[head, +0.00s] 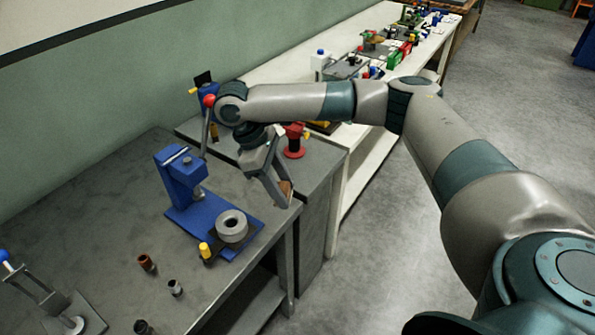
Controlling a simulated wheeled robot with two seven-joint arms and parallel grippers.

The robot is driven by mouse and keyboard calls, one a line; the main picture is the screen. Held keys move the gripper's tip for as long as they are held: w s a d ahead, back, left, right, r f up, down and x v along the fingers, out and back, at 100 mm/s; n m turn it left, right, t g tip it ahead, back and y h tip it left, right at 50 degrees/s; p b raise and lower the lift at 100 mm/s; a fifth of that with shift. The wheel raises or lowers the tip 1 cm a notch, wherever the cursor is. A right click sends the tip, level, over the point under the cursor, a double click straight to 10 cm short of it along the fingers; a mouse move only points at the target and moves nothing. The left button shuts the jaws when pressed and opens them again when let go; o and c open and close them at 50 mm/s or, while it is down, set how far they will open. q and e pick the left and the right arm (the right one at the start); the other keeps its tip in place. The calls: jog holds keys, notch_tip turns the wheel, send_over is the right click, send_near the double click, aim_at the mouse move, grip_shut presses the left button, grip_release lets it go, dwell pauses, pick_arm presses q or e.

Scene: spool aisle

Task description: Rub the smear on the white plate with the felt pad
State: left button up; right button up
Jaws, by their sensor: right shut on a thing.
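My right gripper (283,197) hangs from the arm that reaches in from the right. Its fingers point down over the front right edge of the grey bench (95,215). It is shut on a small brownish piece (286,187), which may be the felt pad; the fingers hide most of it. I cannot make out a white plate or a smear in this view. My left gripper is not in view.
A blue press (181,180) with a grey ring (232,226) on its base stands left of the gripper. A red spool (294,141) stands behind it. Small cylinders (147,262) and a lever tool (72,323) sit in front. A white bench (375,135) runs back, crowded.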

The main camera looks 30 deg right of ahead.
jog(key=s+a+r+m+g+y, duration=0.1)
jog(key=s+a+r+m+y, duration=0.2)
jog(key=s+a+m, duration=0.5)
jog(key=shift+s+a+m, duration=0.3)
jog(key=shift+s+m, duration=0.4)
jog(key=shift+s, duration=0.1)
